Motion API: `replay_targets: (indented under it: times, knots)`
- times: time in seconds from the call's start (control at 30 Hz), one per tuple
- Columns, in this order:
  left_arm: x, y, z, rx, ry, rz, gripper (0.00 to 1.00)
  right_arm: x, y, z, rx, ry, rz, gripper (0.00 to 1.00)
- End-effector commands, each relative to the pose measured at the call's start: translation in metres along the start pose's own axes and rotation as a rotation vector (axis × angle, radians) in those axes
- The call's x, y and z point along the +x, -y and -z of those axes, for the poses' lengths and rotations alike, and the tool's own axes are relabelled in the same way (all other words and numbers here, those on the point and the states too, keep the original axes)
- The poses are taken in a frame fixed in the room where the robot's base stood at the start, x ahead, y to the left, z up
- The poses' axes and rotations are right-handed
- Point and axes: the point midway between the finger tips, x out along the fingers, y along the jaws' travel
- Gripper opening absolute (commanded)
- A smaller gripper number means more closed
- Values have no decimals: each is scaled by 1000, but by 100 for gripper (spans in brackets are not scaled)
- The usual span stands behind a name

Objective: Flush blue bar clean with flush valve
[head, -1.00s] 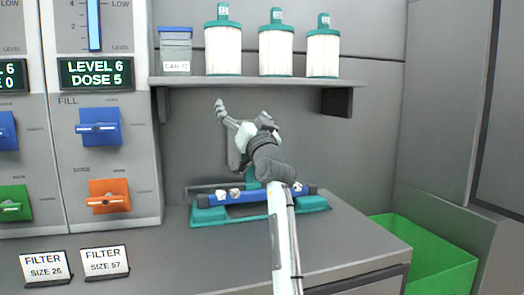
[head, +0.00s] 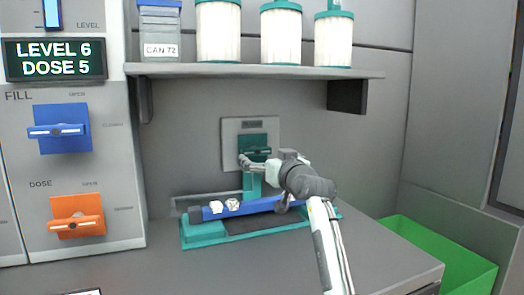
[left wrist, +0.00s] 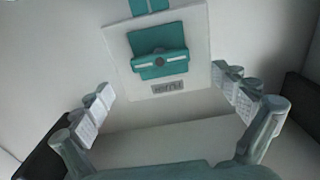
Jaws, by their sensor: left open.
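The flush valve (head: 255,146) is a teal block with a handle on a pale plate fixed to the back wall. In the left wrist view the valve (left wrist: 158,62) and its label appear upside down, with the handle lying crosswise. My left gripper (head: 246,162) is open in front of the valve; in the left wrist view its fingers (left wrist: 162,84) are spread wide on both sides, not closed on the handle. The blue bar (head: 260,206) lies across a teal stand (head: 205,233) below the valve, with white lumps on it. My arm hides part of its right side. My right gripper is out of view.
A shelf (head: 270,71) with white filters (head: 281,36) and a can (head: 160,30) runs above the valve. Blue (head: 62,130) and orange (head: 77,218) dispenser handles are at the left. A green bin (head: 440,255) stands at the right. The counter's front is mostly clear.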

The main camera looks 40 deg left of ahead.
Motion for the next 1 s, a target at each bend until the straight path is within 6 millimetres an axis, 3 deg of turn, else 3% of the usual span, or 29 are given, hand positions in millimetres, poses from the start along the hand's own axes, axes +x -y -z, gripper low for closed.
replay_targets:
  times: [0.1, 0.2, 0.5, 0.87, 1.0]
  knots:
    - [13, 0, 3, -2, 1, 1, 98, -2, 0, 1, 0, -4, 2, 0]
    - [29, 0, 3, -4, 2, 1, 98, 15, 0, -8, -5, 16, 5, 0]
    - [69, 0, 2, 0, -1, 0, 98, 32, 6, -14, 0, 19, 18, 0]
    - [76, 0, 0, 0, -1, -1, 98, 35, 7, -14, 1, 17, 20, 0]
    - [75, 0, 1, 0, -1, -1, 82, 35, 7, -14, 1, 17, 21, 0]
